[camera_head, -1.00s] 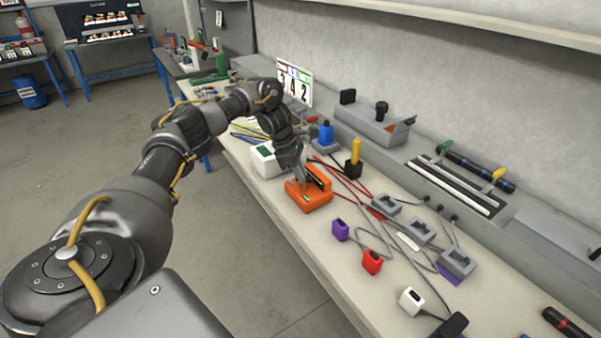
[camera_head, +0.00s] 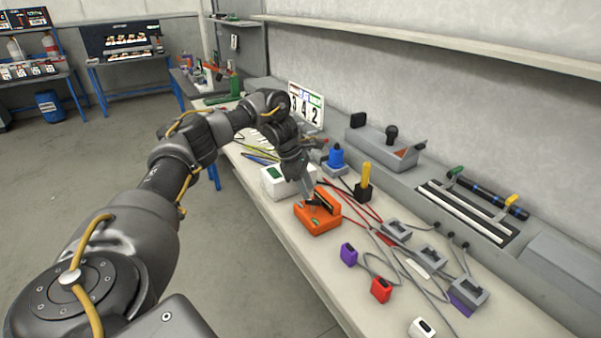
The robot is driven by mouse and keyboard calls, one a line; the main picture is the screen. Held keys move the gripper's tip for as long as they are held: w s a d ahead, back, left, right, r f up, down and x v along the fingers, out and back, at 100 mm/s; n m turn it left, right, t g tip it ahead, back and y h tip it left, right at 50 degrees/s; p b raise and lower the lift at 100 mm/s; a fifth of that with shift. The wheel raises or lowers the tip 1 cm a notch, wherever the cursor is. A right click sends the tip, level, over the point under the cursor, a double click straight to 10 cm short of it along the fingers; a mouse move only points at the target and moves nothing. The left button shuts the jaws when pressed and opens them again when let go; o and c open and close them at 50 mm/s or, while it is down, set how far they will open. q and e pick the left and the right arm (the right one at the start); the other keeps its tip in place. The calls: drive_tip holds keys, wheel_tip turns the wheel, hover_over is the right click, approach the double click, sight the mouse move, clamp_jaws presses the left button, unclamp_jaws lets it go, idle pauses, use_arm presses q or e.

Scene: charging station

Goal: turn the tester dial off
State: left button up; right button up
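An orange tester (camera_head: 318,220) with a black raised part on top sits near the front edge of the bench. My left gripper (camera_head: 309,200) reaches down from the left, with its fingertips at the top of the tester. The fingers are small and partly merge with the dark part, so I cannot tell whether they are open or shut, or whether they touch it. The dial itself and its setting cannot be made out. My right gripper is not in view.
A white box (camera_head: 270,187) stands just behind the tester. A blue knob-like part (camera_head: 337,158) and a yellow-handled part (camera_head: 364,176) stand to the right. Red cables run beside the tester. Purple (camera_head: 348,254) and red (camera_head: 381,290) plugs lie in front.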

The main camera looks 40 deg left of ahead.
use_arm(q)
drive_tip(key=p+v, duration=0.1)
drive_tip(key=v, duration=0.6)
drive_tip(key=shift+s, duration=0.1)
idle(0.4)
